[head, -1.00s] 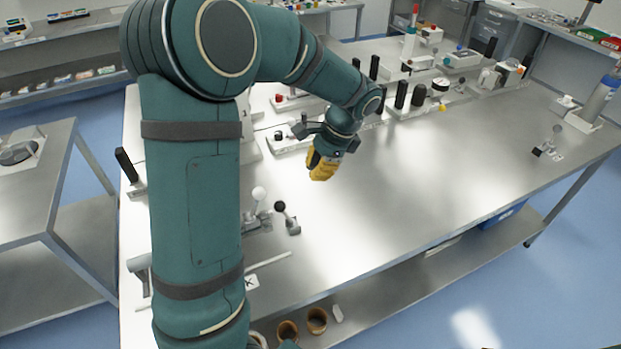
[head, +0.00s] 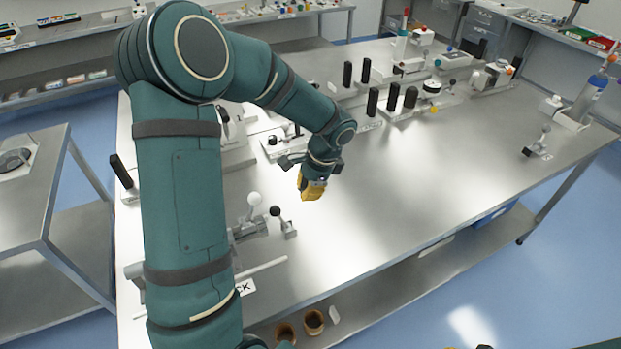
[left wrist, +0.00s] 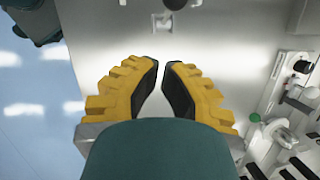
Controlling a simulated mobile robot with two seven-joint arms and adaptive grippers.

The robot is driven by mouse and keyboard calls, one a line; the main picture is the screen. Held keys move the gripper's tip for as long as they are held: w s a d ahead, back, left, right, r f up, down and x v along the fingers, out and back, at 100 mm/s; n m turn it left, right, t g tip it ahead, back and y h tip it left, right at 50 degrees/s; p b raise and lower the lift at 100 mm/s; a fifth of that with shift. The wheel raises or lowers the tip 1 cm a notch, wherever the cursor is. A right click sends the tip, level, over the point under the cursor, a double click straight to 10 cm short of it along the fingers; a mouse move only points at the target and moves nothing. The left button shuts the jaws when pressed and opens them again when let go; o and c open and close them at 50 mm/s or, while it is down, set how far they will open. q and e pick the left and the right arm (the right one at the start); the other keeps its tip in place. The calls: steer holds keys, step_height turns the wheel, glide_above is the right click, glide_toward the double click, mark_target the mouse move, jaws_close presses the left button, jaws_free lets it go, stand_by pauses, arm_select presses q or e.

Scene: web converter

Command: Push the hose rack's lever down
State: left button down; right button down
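A lever with a white ball knob (head: 254,199) and a lever with a black ball knob (head: 275,211) stand close together near the table's left front. A label ending in "CK" (head: 243,287) lies nearer the front edge, partly behind my left arm. The rest of that fixture is hidden, so I cannot tell which lever is the hose rack's. My left gripper (head: 312,188) points down above the table, behind and right of both knobs, touching neither. In the left wrist view its yellow fingers (left wrist: 161,72) are brought together with nothing between them.
A white rod (head: 262,264) lies in front of the levers. Several black upright handles (head: 392,97) stand farther back. A small lever fixture (head: 537,148) is at the table's right. The middle of the steel table (head: 400,190) is clear.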

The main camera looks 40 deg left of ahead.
arm_select(q)
steer(key=s+a+f, duration=0.3)
steer(key=f, duration=0.2)
steer(key=shift+s, duration=0.15)
steer(key=shift+f, duration=0.1)
steer(key=shift+s+a+f+b, duration=0.25)
steer(key=shift+s+a+b, duration=0.15)
steer(key=shift+s, duration=0.35)
